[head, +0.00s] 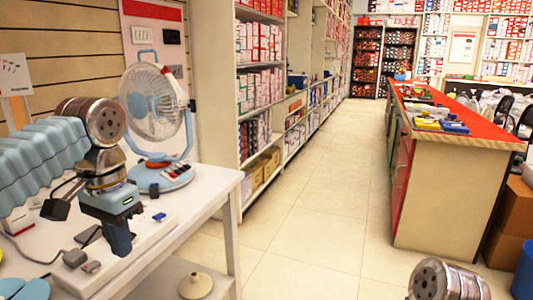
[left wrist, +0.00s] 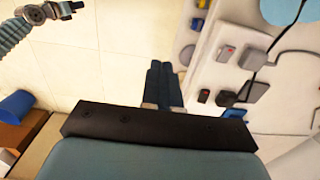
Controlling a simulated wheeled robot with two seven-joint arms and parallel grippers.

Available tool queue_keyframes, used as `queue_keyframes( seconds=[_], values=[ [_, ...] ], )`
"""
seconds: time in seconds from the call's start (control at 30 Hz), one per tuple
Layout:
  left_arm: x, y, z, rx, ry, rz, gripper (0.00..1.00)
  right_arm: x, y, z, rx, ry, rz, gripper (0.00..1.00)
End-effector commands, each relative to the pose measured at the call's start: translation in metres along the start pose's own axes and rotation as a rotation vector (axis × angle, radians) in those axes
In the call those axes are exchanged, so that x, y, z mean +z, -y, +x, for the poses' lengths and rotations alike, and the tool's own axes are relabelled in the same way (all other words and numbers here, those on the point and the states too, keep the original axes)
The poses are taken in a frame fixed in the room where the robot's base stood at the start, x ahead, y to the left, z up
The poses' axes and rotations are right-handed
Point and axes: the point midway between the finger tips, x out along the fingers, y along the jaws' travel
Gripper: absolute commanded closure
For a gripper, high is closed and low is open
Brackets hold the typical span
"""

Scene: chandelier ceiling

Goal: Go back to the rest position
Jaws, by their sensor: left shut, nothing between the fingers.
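My left gripper (head: 118,238) hangs pointing down over the front part of the white table (head: 190,218) in the head view. Its dark blue fingers are together with nothing between them. They also show closed in the left wrist view (left wrist: 163,82), with floor behind them and the table to the right. My right arm shows as a metal joint (head: 445,280) at the bottom right of the head view. In the left wrist view it is at the top left (left wrist: 36,14); its end is too small to read.
A light blue fan (head: 155,105) stands on the table behind my left gripper. Small devices and cables lie around it. Shelves (head: 262,90) stand behind. A red-topped counter (head: 440,130), cardboard boxes (head: 512,215) and a blue bin (head: 524,272) are at right. The tiled aisle (head: 315,215) is clear.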

Motion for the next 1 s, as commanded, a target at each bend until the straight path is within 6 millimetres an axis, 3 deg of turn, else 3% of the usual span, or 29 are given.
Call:
queue_keyframes(
  seconds=[0.07, 0.37, 0.57, 0.77, 0.87, 1.0],
  values=[
    [0.0, 0.0, 0.001, 0.0, 0.0, 0.0, 1.0, 0.0, 0.0, 0.0, 0.0, 0.0, 0.0, 1.0],
    [-0.033, -0.002, 0.044, 0.035, -0.011, 0.011, 1.0, 0.0, 0.0, 0.0, 0.0, 0.0, 0.0, 1.0],
    [-0.061, -0.008, 0.094, 0.077, -0.025, 0.015, 1.0, 0.0, 0.0, 0.0, 0.0, 0.0, 0.0, 1.0],
    [-0.094, -0.022, 0.175, 0.151, -0.045, 0.002, 1.0, 0.0, 0.0, 0.0, 0.0, 0.0, 0.0, 1.0],
    [-0.106, -0.038, 0.235, 0.206, -0.055, -0.02, 1.0, 0.0, 0.0, 0.0, 0.0, 0.0, 0.0, 1.0],
    [-0.106, -0.076, 0.349, 0.31, -0.071, -0.105, 1.0, 0.0, 0.0, 0.0, 0.0, 0.0, 0.0, 1.0]
  ],
)
